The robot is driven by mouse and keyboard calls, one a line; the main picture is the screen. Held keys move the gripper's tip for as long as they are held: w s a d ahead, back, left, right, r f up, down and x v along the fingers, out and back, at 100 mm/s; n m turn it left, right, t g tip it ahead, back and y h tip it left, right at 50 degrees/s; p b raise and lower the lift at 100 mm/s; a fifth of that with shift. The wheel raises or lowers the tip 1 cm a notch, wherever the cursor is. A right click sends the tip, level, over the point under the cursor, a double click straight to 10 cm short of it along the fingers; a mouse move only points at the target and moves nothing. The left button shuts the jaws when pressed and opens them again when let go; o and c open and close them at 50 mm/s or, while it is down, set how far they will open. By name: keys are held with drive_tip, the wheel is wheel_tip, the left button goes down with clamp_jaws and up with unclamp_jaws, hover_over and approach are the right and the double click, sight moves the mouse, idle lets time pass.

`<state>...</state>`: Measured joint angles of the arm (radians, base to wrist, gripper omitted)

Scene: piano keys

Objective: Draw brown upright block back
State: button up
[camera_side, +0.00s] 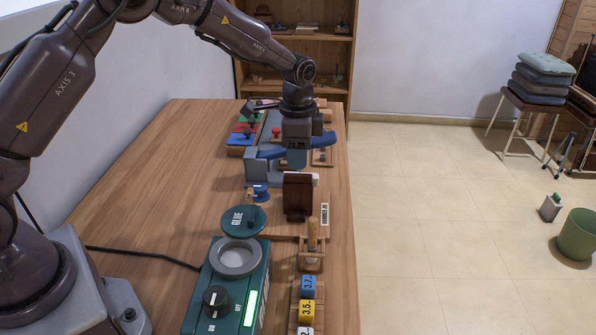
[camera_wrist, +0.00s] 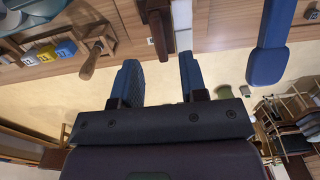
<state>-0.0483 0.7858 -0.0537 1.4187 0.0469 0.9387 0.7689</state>
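The brown upright block (camera_side: 298,197) stands on the table near its right edge, with a pale piece (camera_side: 316,179) at its upper right side. In the wrist view a brown block (camera_wrist: 160,30) shows at the top, beside a pale upright piece (camera_wrist: 182,20). My gripper (camera_side: 297,160) hangs above and behind the block in the side view. In the wrist view its two blue-padded fingers (camera_wrist: 160,78) are apart with nothing between them. They appear apart from the block. The side view does not show the finger gap clearly.
A teal device with a round lid (camera_side: 243,222) and a wooden peg holder (camera_side: 311,255) stand in front. Colored numbered blocks (camera_side: 307,287) sit nearer. The table's left side is mostly bare.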

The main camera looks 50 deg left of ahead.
sight(298, 175)
wheel_tip(298, 175, down, 5)
drive_tip(key=shift+r, duration=0.1)
idle(0.3)
clamp_jaws()
